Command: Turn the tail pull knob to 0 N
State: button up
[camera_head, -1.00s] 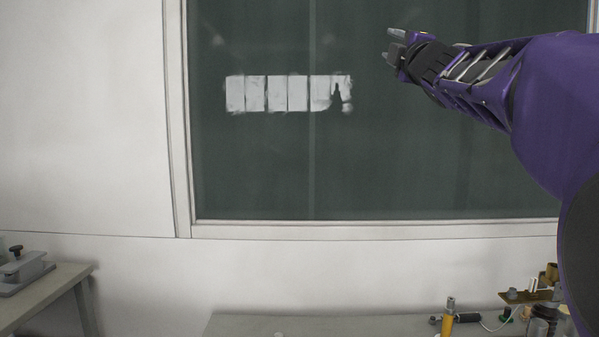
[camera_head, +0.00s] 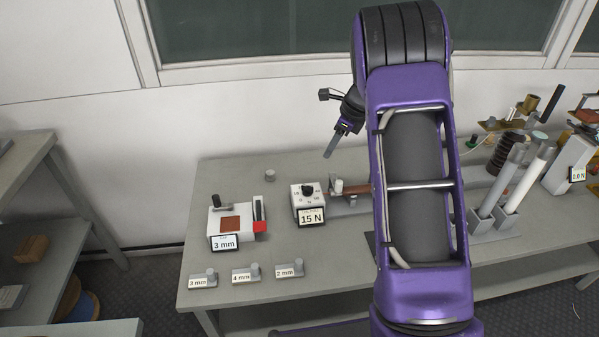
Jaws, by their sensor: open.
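The tail pull knob (camera_head: 307,190) is a small black knob on top of a white box on the grey bench. A label (camera_head: 311,217) on the front of the box reads 15 N. My gripper (camera_head: 330,152) hangs above and behind the box, a little to the right of the knob, pointing down. It is open, holds nothing that I can see, and is apart from the knob. My purple arm hides the bench to the right of the box.
A white unit (camera_head: 221,222) labelled 3 mm stands left of the knob box. Small blocks marked 3 mm (camera_head: 203,281), 4 mm (camera_head: 246,275) and 2 mm (camera_head: 289,270) lie along the front. White-topped cylinders (camera_head: 525,180) and a 0.0 N gauge (camera_head: 578,174) stand at right.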

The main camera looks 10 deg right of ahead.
jog(key=b, duration=0.2)
send_near(306, 186)
jog(key=shift+m, duration=0.4)
jog(key=x, duration=0.8)
jog(key=shift+w+a+f, duration=0.1)
jog(key=shift+w+f, duration=0.1)
jog(key=shift+f, duration=0.1)
jog(key=shift+y, duration=0.3)
grip_shut()
